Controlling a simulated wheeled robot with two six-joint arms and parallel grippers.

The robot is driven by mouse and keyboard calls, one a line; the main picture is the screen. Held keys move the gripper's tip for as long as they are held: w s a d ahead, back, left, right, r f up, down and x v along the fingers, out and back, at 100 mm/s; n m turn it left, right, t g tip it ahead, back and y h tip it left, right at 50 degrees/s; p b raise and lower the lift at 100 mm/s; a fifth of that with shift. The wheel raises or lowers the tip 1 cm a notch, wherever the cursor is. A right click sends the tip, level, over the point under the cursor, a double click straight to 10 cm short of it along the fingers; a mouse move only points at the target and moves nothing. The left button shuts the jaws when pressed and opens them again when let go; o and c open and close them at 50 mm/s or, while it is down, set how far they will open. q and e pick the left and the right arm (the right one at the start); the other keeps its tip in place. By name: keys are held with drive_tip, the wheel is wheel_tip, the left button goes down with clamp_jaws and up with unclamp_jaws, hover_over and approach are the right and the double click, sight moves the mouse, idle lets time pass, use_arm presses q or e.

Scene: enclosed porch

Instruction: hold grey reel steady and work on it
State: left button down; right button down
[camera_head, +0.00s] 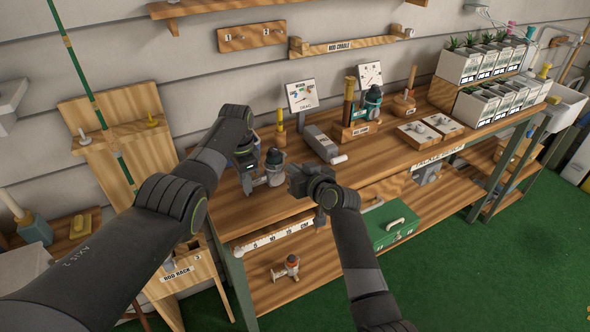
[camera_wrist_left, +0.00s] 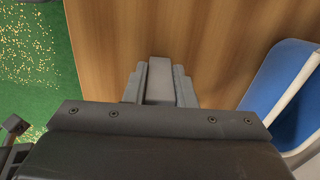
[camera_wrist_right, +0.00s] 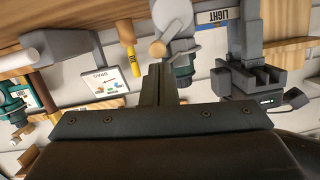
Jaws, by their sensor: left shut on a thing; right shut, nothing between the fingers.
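The grey reel (camera_head: 275,178) is above the left end of the wooden bench, between my two grippers. My left gripper (camera_head: 247,184) is shut on a grey piece, which shows between its fingers in the left wrist view (camera_wrist_left: 158,86). This appears to be part of the grey reel, but the join is hidden. In the right wrist view the reel (camera_wrist_right: 172,18) shows its round grey body, a tan knob (camera_wrist_right: 157,48) and a dark green part. My right gripper (camera_head: 293,182) is shut and empty, close to the reel's right side; contact is unclear.
A grey box (camera_head: 322,144) with a pale cylindrical end lies to the right. A teal reel (camera_head: 373,98) stands behind it. A DRAG card (camera_head: 302,96) stands at the back. A blue tray (camera_wrist_left: 285,85) is beside my left gripper. A green toolbox (camera_head: 390,223) sits below.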

drive_tip(key=shift+w+d+f+m+y, duration=0.3)
drive_tip(key=shift+d+f+m, duration=0.1)
drive_tip(key=shift+m, duration=0.5)
drive_tip(key=shift+w+d+f+m+g+y, duration=0.15)
drive_tip(key=shift+d+f+m+y, duration=0.1)
drive_tip(key=shift+m, duration=0.35)
drive_tip(key=shift+w+d+f+m+g+y, duration=0.15)
drive_tip(key=shift+f+m+y, duration=0.1)
drive_tip(key=shift+m, duration=0.35)
drive_tip(key=shift+w+d+f+m+y, duration=0.15)
drive_tip(key=shift+f+m+y, duration=0.3)
drive_tip(key=shift+m, duration=0.6)
drive_tip(key=shift+d+f+m+y, duration=0.25)
drive_tip(key=shift+f+m, duration=0.4)
drive_tip(key=shift+m, duration=0.4)
drive_tip(key=shift+f, duration=0.1)
drive_tip(key=shift+f, duration=0.3)
drive_tip(key=shift+d+r, duration=0.1)
idle(1.0)
